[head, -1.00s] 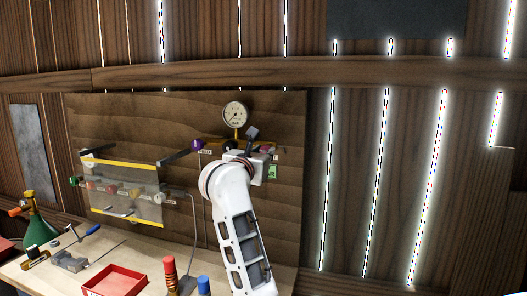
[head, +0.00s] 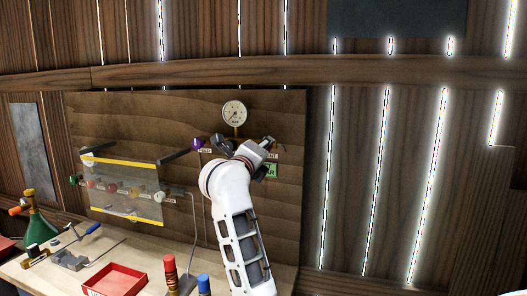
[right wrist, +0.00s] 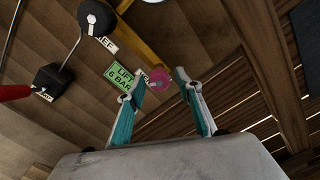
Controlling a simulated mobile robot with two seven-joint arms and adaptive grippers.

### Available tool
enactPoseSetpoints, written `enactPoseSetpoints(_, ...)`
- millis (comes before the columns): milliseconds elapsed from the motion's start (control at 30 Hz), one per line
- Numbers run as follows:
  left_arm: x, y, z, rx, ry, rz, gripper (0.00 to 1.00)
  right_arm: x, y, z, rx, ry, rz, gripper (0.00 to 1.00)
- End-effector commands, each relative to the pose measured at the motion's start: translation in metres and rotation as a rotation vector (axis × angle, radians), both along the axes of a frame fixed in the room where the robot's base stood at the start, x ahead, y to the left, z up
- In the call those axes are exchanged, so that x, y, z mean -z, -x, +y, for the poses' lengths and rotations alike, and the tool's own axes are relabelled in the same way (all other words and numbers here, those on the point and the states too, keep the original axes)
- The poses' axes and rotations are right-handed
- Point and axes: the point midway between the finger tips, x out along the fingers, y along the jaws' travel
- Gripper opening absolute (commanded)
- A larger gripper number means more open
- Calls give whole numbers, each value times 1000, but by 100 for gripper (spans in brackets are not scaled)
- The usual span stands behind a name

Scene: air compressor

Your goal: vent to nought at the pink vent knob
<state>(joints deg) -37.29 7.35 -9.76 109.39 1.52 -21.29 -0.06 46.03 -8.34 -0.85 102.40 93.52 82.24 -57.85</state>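The pink vent knob (right wrist: 160,80) is a small round disc on the wooden board in the right wrist view. In the head view I cannot make it out behind my gripper. My right gripper (right wrist: 159,91) is open and empty, with teal fingers. Its fingertips appear on either side of the knob in the picture; I cannot tell whether they touch it or how deep they reach. In the head view my right gripper (head: 268,144) is at the board, below and right of the round gauge (head: 235,113). The gauge's reading is too small to tell. My left gripper is not in view.
A green "LIFT 6 BAR" label (right wrist: 124,74) is beside the knob. A black round knob (right wrist: 94,18) and a black box (right wrist: 52,78) are further left. A purple knob (head: 197,143), a clear panel (head: 125,177) and a red tray (head: 116,281) are left of my arm.

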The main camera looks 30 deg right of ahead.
Motion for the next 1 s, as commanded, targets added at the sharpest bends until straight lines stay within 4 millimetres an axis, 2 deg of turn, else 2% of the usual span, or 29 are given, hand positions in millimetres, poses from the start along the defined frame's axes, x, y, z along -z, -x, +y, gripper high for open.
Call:
enactPoseSetpoints(267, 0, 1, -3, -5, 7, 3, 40, 1, 0, 1, -1, -3, -1, 34)
enactPoseSetpoints(800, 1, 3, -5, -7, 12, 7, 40, 2, 34, 42, -2, -6, -2, 34)
enactPoseSetpoints(1000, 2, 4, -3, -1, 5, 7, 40, 1, 39, 47, 0, -4, -2, 34)
